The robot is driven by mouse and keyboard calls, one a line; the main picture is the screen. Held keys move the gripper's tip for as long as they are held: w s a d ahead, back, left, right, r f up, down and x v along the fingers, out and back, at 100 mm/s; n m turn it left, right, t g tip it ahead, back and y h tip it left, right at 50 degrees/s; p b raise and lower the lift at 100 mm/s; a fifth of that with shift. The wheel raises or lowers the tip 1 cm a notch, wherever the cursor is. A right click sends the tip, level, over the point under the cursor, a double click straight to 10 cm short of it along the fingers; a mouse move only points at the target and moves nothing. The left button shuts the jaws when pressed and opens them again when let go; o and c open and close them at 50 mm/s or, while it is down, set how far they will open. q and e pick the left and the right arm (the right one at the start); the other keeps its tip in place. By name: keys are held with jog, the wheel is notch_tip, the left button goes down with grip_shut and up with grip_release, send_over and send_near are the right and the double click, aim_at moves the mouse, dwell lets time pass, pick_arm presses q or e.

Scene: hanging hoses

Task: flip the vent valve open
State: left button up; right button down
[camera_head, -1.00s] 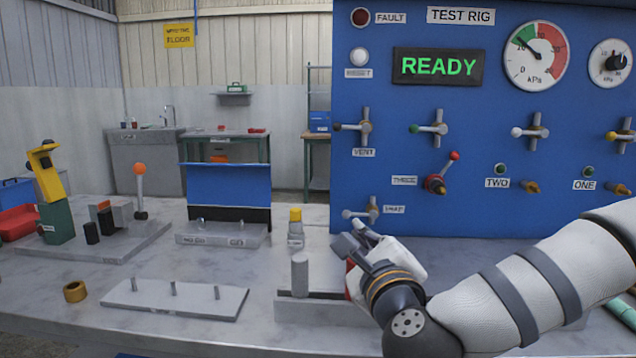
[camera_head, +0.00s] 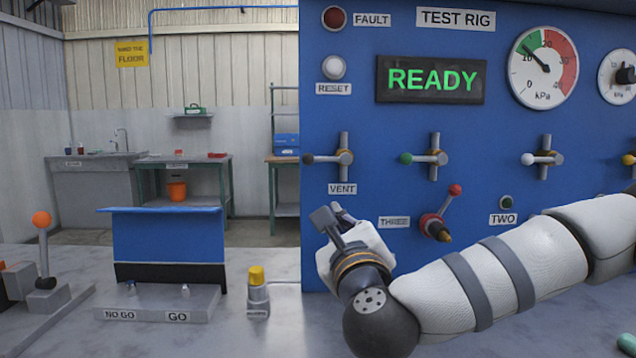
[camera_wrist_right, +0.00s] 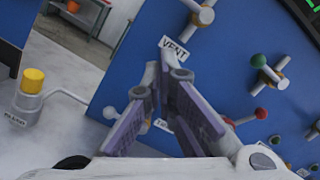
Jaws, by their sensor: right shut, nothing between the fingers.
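The vent valve (camera_head: 343,158) is on the left side of the blue test rig panel, above its VENT label. Its lever lies level across the upright pipe, with a dark knob (camera_head: 308,159) at the left end. In the right wrist view the vent valve (camera_wrist_right: 202,14) shows at the top, partly cut off, beyond the VENT label (camera_wrist_right: 173,47). My right gripper (camera_head: 331,214) is shut and empty, a little below the VENT label and apart from the lever. Its fingers (camera_wrist_right: 165,75) point up toward the label in the wrist view. My left gripper is out of view.
Similar valves with green (camera_head: 406,158) and white (camera_head: 528,159) knobs sit to the right. A red-knobbed lever (camera_head: 446,205) is close right of my gripper. A yellow-capped bottle (camera_head: 257,292) stands on the bench at lower left. The display (camera_head: 431,80) reads READY.

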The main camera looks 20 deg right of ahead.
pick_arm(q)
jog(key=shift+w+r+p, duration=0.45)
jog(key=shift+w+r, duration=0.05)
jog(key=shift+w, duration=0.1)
pick_arm(e)
jog(key=w+r, duration=0.4)
jog(key=w, duration=0.5)
jog(key=shift+w+r, duration=0.2)
jog(key=shift+w, duration=0.2)
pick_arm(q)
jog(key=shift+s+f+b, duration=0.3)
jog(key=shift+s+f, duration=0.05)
pick_arm(e)
jog(key=shift+w+a+r+m, duration=0.1)
jog(key=shift+a+r+m, duration=0.25)
jog(key=shift+m, duration=0.65)
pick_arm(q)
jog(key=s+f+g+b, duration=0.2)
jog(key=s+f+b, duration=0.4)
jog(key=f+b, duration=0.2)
pick_arm(e)
notch_tip(320, 180, up, 9)
jog(key=m+g+h, duration=0.1)
jog(key=m+h, duration=0.2)
jog(key=m, duration=1.6)
send_over(325, 159)
jog(key=s, duration=0.2)
jog(key=shift+a+f, duration=0.15)
jog(key=shift+f, duration=0.05)
